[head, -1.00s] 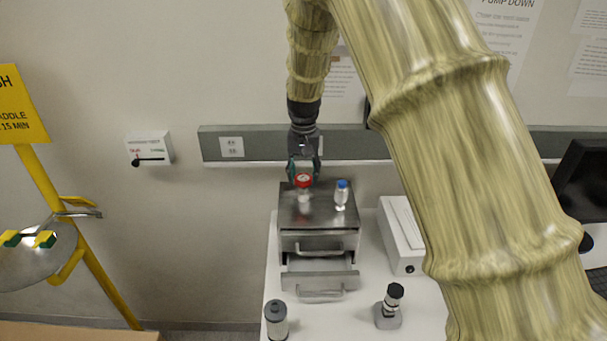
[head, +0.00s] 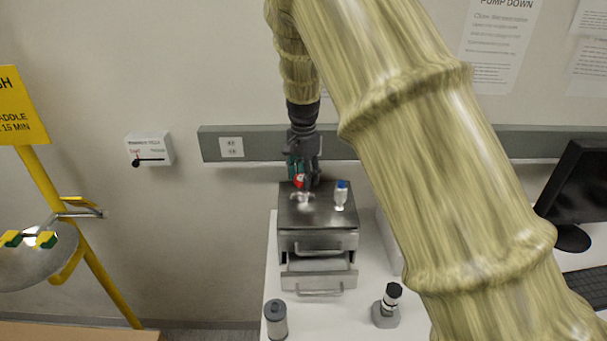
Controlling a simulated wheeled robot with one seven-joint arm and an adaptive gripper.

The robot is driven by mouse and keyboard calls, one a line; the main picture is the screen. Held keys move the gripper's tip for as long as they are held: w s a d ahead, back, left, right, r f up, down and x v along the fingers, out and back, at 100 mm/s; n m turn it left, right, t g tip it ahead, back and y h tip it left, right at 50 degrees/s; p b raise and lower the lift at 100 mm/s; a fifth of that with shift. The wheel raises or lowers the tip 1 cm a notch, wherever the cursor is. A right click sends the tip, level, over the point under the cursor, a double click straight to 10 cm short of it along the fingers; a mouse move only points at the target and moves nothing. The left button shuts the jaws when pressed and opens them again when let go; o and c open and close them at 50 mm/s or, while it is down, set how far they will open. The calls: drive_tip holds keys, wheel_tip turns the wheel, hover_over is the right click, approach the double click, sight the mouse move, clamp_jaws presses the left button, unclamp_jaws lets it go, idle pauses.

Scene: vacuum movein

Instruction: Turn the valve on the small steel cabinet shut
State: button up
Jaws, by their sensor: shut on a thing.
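The small steel cabinet (head: 320,218) stands on a white table, with a drawer partly open at its front. A small valve with a red knob (head: 299,181) and a silver body (head: 302,199) is on its top, at the left. My gripper (head: 301,180) points down at the knob from above and is shut on it, with one dark finger in front covering part of the red. A blue-topped small fitting (head: 341,195) stands upright to the right on the same top, apart from my gripper. How far the knob is turned cannot be told.
A grey cylinder (head: 275,320) and a black-topped grey device (head: 387,304) stand on the table in front. A monitor (head: 575,195) is at the right. A yellow wash stand (head: 75,235) is at the left. A rail (head: 265,143) crosses the wall behind.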

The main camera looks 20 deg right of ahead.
idle(0.5)
drive_tip(key=o, duration=1)
drive_tip(key=shift+a, duration=0.1)
drive_tip(key=shift+r, duration=0.1)
wheel_tip(320, 180, up, 12)
drive_tip(key=shift+f, duration=0.25)
